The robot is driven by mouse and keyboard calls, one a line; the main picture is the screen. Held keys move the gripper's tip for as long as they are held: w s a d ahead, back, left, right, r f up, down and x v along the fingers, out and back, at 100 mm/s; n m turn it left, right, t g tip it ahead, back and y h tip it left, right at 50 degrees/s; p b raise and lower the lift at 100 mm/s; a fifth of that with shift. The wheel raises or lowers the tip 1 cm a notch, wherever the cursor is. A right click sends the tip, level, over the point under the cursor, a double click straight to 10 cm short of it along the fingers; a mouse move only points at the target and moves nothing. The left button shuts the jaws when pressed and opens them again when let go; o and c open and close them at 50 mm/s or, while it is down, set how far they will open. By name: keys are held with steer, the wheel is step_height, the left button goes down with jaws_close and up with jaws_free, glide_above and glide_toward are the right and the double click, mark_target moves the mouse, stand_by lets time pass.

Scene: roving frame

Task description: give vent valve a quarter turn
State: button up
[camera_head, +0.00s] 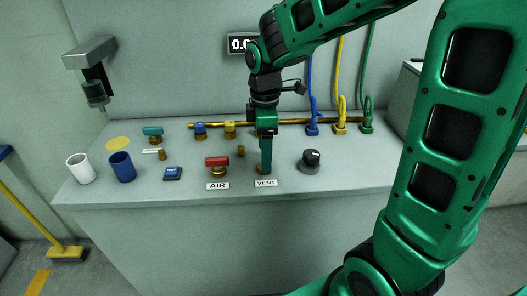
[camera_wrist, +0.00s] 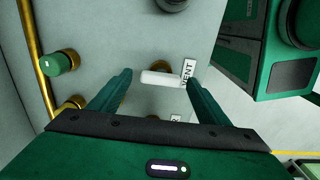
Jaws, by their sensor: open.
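The vent valve has a white bar handle (camera_wrist: 162,79) on a brass body, with the VENT label (camera_wrist: 188,72) beside its right end in the wrist view. The handle's long side runs across the gap from one finger toward the other. My gripper (camera_wrist: 160,84) is open, with one finger off each end of the handle; I cannot tell whether either touches. In the head view my gripper (camera_head: 265,160) points straight down above the VENT label (camera_head: 265,183) and hides the handle.
The red-handled AIR valve (camera_head: 217,164) stands left of my gripper and a black knob (camera_head: 311,158) stands right. Behind runs a brass pipe (camera_head: 300,121) with coloured fittings. A blue cup (camera_head: 122,167) and a white cup (camera_head: 80,169) stand at the left. The front bench strip is mostly clear.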

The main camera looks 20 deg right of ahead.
steer(key=shift+f, duration=0.25)
steer(key=c, duration=1.1)
steer(key=shift+o, duration=0.2)
